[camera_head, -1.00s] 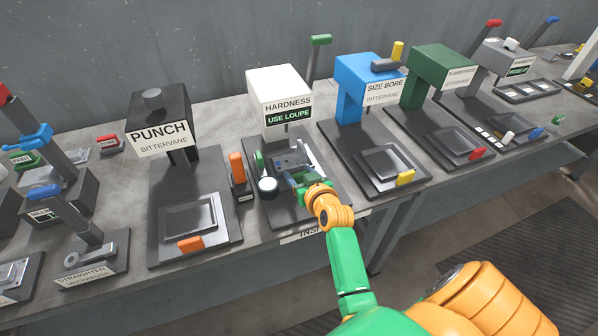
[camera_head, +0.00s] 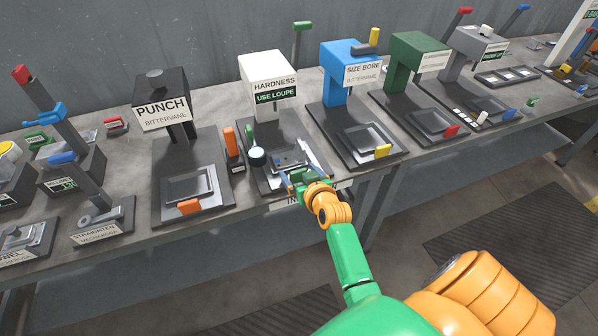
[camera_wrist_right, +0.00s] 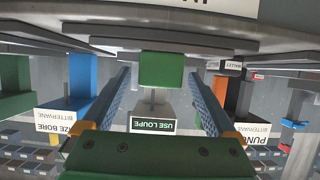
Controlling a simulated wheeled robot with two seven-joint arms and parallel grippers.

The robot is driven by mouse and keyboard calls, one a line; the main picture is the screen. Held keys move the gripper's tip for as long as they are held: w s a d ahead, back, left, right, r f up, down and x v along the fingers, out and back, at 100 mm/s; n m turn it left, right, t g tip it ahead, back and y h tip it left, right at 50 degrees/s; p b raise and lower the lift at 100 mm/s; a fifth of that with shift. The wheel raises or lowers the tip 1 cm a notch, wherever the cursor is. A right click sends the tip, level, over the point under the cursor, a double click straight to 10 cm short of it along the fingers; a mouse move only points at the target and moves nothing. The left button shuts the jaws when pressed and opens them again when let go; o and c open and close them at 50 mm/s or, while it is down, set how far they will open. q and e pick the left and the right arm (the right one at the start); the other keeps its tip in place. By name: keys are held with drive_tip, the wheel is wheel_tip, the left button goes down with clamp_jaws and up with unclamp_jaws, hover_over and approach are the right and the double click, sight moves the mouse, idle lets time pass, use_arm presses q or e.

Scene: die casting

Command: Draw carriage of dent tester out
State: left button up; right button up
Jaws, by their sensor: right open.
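The dent tester appears to be the machine with the white head (camera_head: 268,77) labelled HARDNESS, USE LOUPE, in the middle of the bench. Its grey carriage (camera_head: 289,160) lies low in front of the column, partly hidden by my right gripper. My right gripper (camera_head: 297,180) is at the carriage's front edge, open. In the right wrist view, the picture is upside down. A green block (camera_wrist_right: 161,72), apparently the carriage's handle, shows between the two spread fingers of the right gripper (camera_wrist_right: 160,85), with gaps at both sides. My left gripper is not in view.
The PUNCH machine (camera_head: 161,98) stands left of the tester, and an orange-topped block (camera_head: 230,141) is between them. The blue SIZE BORE machine (camera_head: 347,62) stands to the right. A round lens (camera_head: 257,157) is at the tester's left. Floor space lies in front of the bench.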

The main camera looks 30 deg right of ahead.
drive_tip(key=v, duration=0.7)
drive_tip(key=shift+p, duration=0.45)
drive_tip(key=shift+a+f, duration=0.1)
drive_tip(key=shift+f, duration=0.05)
